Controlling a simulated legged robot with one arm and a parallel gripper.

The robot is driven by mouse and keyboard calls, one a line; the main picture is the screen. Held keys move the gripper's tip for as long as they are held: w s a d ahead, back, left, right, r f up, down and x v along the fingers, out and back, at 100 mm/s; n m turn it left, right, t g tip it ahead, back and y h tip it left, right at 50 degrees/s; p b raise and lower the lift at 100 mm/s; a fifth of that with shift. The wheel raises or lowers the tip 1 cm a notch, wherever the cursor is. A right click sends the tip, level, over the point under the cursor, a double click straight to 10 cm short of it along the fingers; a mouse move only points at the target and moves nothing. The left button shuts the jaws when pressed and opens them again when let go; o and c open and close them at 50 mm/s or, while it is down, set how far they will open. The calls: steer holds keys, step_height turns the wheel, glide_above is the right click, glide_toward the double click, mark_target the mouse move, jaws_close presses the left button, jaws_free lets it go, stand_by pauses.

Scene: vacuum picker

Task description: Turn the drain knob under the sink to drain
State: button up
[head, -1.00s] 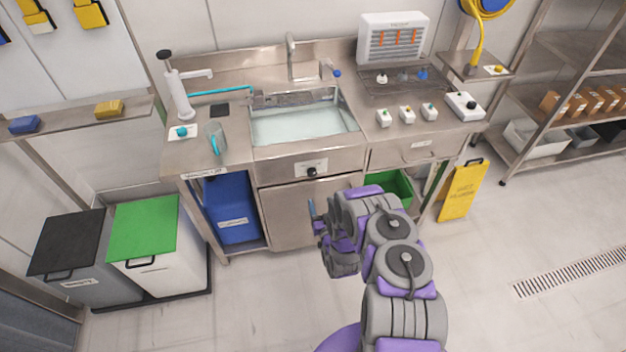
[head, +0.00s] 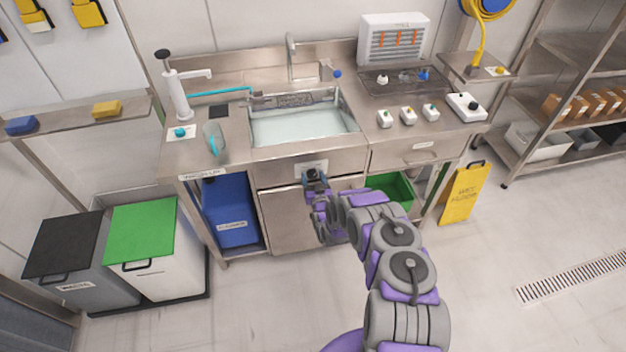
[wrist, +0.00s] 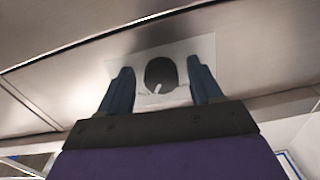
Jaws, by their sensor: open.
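The drain knob (wrist: 161,74) is a round black dial with a white pointer mark. It sits on a pale plate (wrist: 189,48) on the steel panel below the sink. In the wrist view the pointer slants down and left. My gripper (wrist: 163,88) is open, with one blue finger on each side of the knob and a gap on both sides. I cannot tell whether the fingers reach its depth. In the head view my gripper (head: 314,178) is at the panel under the sink (head: 305,122) and covers most of the knob. The sink holds water.
A blue bin (head: 230,212) stands under the counter on the left and a green crate (head: 390,189) on the right. A cabinet door (head: 283,222) lies below the panel. A yellow wet floor sign (head: 463,195) stands at the right. The floor in front is clear.

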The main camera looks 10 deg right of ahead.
steer(key=c, duration=1.1)
steer(key=shift+o, duration=0.2)
